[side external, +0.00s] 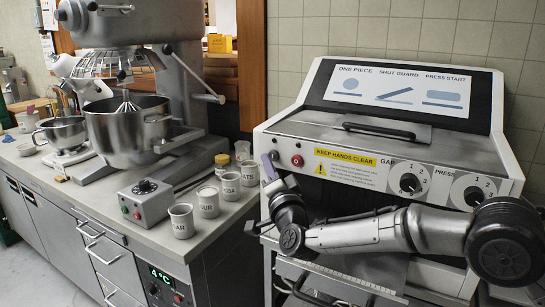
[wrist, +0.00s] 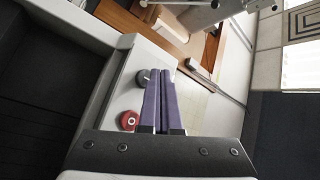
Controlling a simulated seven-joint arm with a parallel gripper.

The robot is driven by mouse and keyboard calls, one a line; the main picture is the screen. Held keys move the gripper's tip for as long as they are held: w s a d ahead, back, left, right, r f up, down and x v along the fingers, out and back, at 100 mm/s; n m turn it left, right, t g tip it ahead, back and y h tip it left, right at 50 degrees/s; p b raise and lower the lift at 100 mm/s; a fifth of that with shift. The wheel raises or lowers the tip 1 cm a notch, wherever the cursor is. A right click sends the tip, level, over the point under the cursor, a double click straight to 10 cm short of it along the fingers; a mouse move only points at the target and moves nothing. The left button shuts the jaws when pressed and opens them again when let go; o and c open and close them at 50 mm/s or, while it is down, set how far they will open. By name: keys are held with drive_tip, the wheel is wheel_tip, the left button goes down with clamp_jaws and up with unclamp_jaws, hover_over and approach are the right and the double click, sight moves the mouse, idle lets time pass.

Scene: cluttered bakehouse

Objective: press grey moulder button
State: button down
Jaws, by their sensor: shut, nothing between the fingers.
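The moulder (side external: 345,130) stands at the right in the side view, with its guard lid down. Its grey button (side external: 274,155) is at the left end of the front panel, left of the red button (side external: 297,160). In the wrist view the grey button (wrist: 143,77) shows just left of my fingertips, with the red button (wrist: 129,120) below it. My gripper (side external: 267,164) has purple fingers, shut together and empty, just in front of the panel's left end by the grey button. In the wrist view the fingers (wrist: 165,76) partly overlap the button's edge; I cannot tell whether they touch it.
Two dials (side external: 409,184) and a yellow warning label (side external: 345,164) are farther right on the panel. Labelled cups (side external: 181,220), a control box (side external: 146,202) and a large mixer (side external: 130,125) crowd the left counter (side external: 215,238). My arm crosses the moulder's lower front.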

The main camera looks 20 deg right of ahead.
drive_tip(key=shift+w+d, duration=0.15)
drive_tip(key=shift+w+d, duration=0.15)
drive_tip(key=shift+w+d, duration=0.35)
idle(1.1)
drive_tip(key=shift+s+a, duration=0.6)
drive_tip(key=shift+s, duration=0.05)
drive_tip(key=s+a, duration=0.3)
drive_tip(key=shift+s+a, duration=0.25)
drive_tip(key=shift+a, duration=0.05)
idle(0.4)
idle(0.6)
